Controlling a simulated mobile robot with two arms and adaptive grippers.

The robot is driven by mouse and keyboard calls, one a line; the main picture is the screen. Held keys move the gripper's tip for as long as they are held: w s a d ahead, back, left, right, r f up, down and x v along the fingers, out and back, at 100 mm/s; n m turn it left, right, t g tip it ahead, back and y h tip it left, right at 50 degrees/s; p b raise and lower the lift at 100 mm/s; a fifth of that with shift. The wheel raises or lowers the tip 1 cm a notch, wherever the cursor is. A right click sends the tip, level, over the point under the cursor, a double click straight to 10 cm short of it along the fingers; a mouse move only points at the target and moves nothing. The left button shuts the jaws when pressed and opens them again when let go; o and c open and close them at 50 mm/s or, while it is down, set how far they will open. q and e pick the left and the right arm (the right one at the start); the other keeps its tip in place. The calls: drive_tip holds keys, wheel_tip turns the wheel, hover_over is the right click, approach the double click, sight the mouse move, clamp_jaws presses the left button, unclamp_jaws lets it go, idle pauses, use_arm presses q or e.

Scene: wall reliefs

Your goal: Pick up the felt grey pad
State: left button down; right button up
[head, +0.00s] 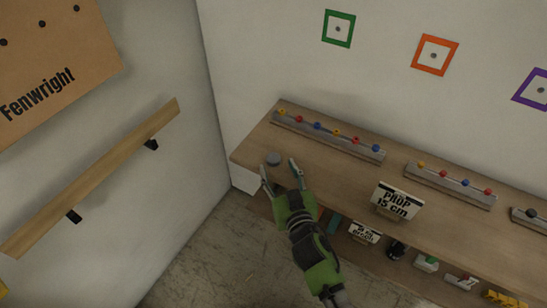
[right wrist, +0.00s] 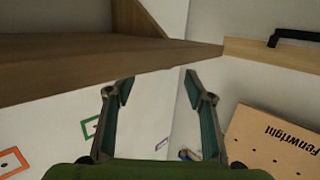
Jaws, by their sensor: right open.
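In the right wrist view, my right gripper (right wrist: 157,82) also shows spread, with nothing between the fingers. The pad does not show there. My left gripper is not in view.
Grey racks with coloured knobs (head: 328,137) stand along the back of the shelf. A "PROP 15 cm" sign (head: 397,201) stands right of my arm. Small items sit on a lower shelf. A wooden rail (head: 95,178) runs along the left wall.

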sight(274, 160)
drive_tip(key=x, duration=0.4)
drive_tip(key=shift+w, duration=0.15)
drive_tip(key=c, duration=0.8)
drive_tip(key=shift+r, duration=0.1)
